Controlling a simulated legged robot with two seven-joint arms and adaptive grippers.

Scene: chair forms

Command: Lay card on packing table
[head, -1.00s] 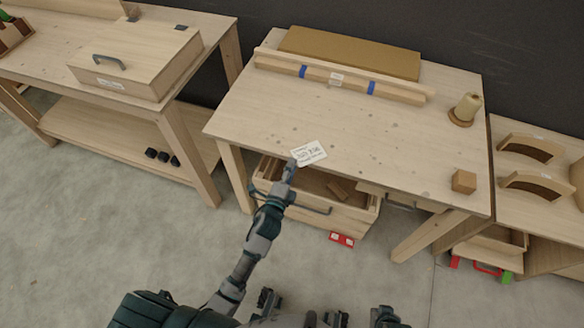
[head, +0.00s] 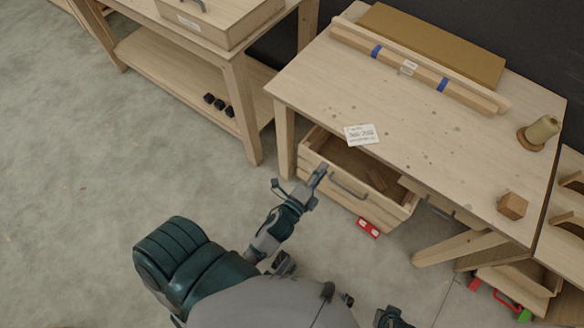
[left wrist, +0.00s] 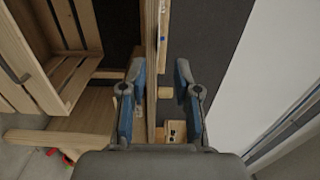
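The white card (head: 361,134) with printed writing lies flat on the packing table (head: 400,140), close to its front left edge. My left gripper (head: 319,181) is in front of the table, below and left of the card and apart from it. In the left wrist view the left gripper (left wrist: 160,85) has its two blue-padded fingers spread with nothing between them. The card cannot be made out in that view. My right gripper cannot be made out clearly; only dark parts of my body show at the bottom of the head view.
An open drawer (head: 347,185) stands out under the table's front, with a small wood piece in it. A wrapped bundle (head: 409,68), a brown board (head: 430,45), a spool (head: 540,132) and a wooden block (head: 512,206) lie on the table. A red item (head: 368,228) is on the floor.

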